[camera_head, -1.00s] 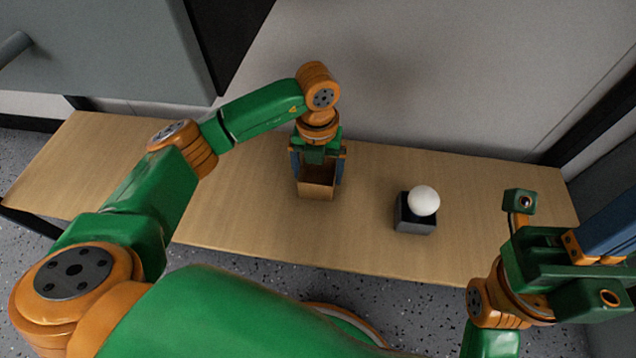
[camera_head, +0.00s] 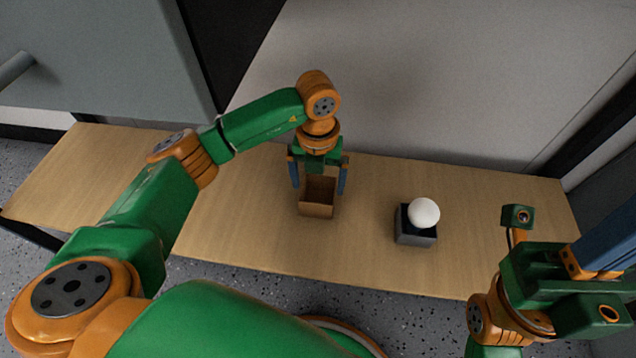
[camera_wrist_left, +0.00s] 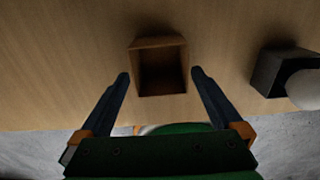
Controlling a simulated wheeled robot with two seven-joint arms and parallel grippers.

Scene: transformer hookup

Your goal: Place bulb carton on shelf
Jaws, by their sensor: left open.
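The bulb carton (camera_head: 317,209) is a small brown open-topped box standing on the wooden shelf (camera_head: 240,240), left of the middle of the head view. It also shows in the left wrist view (camera_wrist_left: 160,43), with its dark inside visible. My left gripper (camera_head: 319,188) is right above and behind the carton, fingers pointing down. Its two blue fingers are spread apart on either side of the carton, and gaps show between them and the carton in the wrist view (camera_wrist_left: 160,75). My right gripper (camera_head: 605,235) is at the right edge, partly cut off, with its fingertips out of frame.
A grey wall (camera_head: 440,90) stands behind the shelf, and a grey cabinet (camera_head: 90,60) is at the upper left. The shelf between carton and block is clear.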

